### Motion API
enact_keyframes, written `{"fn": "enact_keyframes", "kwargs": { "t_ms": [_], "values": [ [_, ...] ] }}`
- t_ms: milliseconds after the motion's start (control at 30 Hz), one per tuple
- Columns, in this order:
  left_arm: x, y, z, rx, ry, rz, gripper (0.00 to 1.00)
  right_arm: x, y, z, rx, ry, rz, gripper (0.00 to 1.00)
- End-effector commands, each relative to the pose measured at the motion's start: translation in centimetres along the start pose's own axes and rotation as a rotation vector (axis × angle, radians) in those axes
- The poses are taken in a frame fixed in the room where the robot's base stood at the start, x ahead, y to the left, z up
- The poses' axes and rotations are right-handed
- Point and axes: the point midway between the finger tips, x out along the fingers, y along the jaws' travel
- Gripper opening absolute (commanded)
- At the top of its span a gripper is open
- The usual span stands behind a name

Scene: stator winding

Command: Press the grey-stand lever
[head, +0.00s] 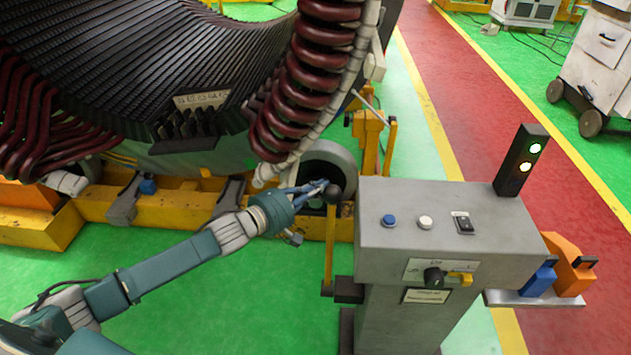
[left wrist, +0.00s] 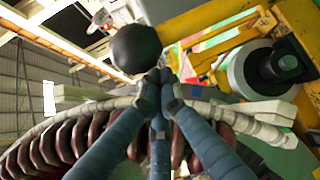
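The grey stand (head: 450,210) is right of centre in the head view. Its lever (head: 329,245) is a yellow bar standing upright at the stand's left side, with a black ball knob (head: 333,193) on top. My left gripper (head: 322,186) reaches in from the left, right beside the knob. In the left wrist view its blue fingers (left wrist: 158,82) come together at the tips, and the black knob (left wrist: 135,48) sits just beyond them, not between them. I cannot tell whether they touch it. My right gripper is in neither view.
The stand carries buttons, a black knob (head: 433,277) and a signal tower (head: 521,160) with lit lamps. A side shelf (head: 535,299) holds blue and orange items. The large stator (head: 150,70) and yellow frame (head: 95,205) lie behind my left arm. Green floor is clear in front.

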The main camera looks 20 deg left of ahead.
Motion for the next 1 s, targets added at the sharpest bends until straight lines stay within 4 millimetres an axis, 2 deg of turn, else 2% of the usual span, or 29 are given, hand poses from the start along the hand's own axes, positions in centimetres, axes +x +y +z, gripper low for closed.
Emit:
{"fn": "enact_keyframes", "kwargs": {
  "t_ms": [667,867,1000],
  "values": [
    [-0.9,-0.2,1.0,0.005,0.0,0.007,0.0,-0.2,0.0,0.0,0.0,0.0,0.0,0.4],
    [-2.5,-0.8,2.3,0.029,0.001,0.04,0.0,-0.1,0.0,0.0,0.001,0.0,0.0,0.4],
    [-4.5,-1.3,3.8,0.063,0.001,0.082,0.0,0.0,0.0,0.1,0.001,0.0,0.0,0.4]
  ]
}}
